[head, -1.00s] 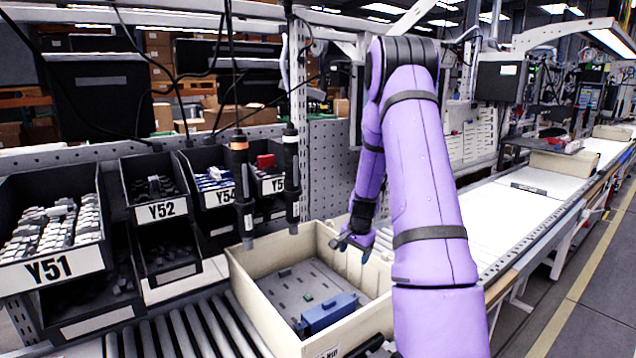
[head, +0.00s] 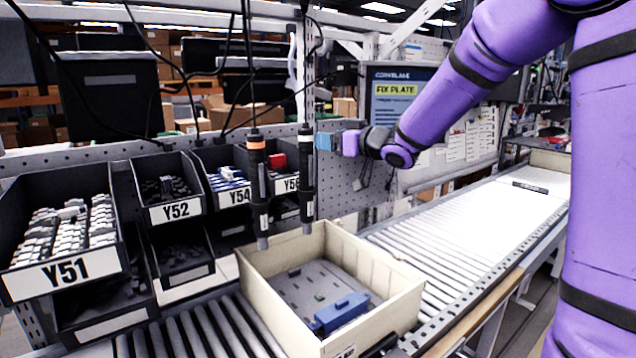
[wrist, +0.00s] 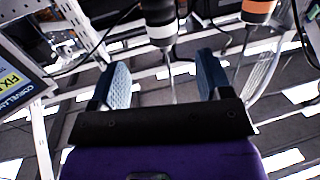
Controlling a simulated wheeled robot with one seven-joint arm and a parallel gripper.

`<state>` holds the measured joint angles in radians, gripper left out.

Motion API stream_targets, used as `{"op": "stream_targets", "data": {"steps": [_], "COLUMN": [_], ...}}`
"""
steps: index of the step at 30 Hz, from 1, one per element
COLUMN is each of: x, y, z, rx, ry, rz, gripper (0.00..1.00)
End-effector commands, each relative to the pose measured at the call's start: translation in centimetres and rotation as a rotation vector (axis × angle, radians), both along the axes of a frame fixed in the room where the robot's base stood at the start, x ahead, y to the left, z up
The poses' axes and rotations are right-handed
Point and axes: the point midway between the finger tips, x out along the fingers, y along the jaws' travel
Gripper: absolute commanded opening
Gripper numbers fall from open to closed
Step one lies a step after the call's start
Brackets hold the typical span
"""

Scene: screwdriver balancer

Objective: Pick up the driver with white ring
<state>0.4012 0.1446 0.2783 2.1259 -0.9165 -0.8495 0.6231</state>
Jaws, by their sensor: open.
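The driver with the white ring (head: 306,170) is black and hangs upright on a cable above the tote's back left edge. It also shows in the wrist view (wrist: 160,22), lined up with the gap between my fingers and just beyond the fingertips. A similar driver with an orange ring (head: 258,185) hangs to its left; in the wrist view it is at the top right (wrist: 258,10). My gripper (head: 322,141) has blue fingers, is open and empty, and points left at the upper part of the white-ring driver. In the wrist view the fingers (wrist: 162,66) stand apart.
A beige tote (head: 375,275) with a grey plate and a blue part stands on rollers below the drivers. Dark bins (head: 60,275) of parts are at the left. A screen reading FIX PLATE (head: 400,92) stands behind my arm. Thin cables hang above the drivers.

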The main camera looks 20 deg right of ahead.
Motion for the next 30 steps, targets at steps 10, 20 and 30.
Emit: {"op": "stream_targets", "data": {"steps": [10,20,30], "x": [3.5,6.5,7.9], "y": [1.9,4.0,4.7], "z": [-0.3,-0.7,-0.8], "rx": [0.002,0.002,0.001], "ry": [0.002,0.004,0.003], "rz": [-0.003,-0.004,-0.006], "gripper": [0.71,0.71,0.71]}}
